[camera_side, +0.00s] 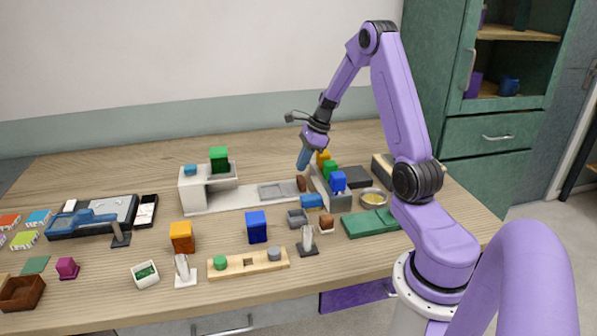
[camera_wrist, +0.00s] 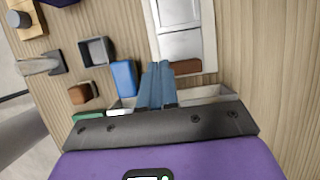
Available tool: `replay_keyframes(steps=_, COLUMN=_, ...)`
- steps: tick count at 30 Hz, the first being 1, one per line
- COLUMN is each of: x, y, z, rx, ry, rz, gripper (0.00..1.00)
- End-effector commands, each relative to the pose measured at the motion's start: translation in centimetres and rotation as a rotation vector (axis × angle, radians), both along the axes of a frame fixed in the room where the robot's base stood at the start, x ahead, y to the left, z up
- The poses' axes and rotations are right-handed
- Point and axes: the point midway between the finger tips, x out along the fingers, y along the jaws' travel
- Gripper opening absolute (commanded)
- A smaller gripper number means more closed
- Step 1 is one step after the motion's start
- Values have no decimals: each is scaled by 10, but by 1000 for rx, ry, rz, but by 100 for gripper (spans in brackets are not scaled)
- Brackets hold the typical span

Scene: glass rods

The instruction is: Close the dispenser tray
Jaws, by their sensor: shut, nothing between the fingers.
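The white dispenser (camera_side: 195,196) stands at the back middle of the table. Its long flat tray (camera_side: 240,199) reaches out to the right from the raised housing, with a shallow recess in its surface. In the wrist view the tray (camera_wrist: 209,35) shows at the top, with a brown block (camera_wrist: 186,67) at its near end. The same brown block (camera_side: 301,183) shows in the side view. My gripper (camera_side: 302,167) points down beside that end, with its blue fingers shut and empty. In the wrist view the fingertips (camera_wrist: 160,66) are just left of the brown block; contact cannot be told.
A grey bin (camera_side: 341,203) with yellow, green and blue blocks stands right beside my gripper. A green block (camera_side: 219,159) sits on the dispenser housing.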

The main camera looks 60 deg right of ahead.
Motion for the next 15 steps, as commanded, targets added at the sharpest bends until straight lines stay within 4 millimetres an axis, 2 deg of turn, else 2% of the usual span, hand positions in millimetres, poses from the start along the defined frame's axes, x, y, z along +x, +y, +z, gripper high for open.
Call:
replay_keyframes(steps=9, x=13, y=15, z=-51, rx=1, ry=4, rz=4, gripper=0)
replay_keyframes(steps=15, x=20, y=21, z=-73, rx=0, ry=2, rz=5, gripper=0)
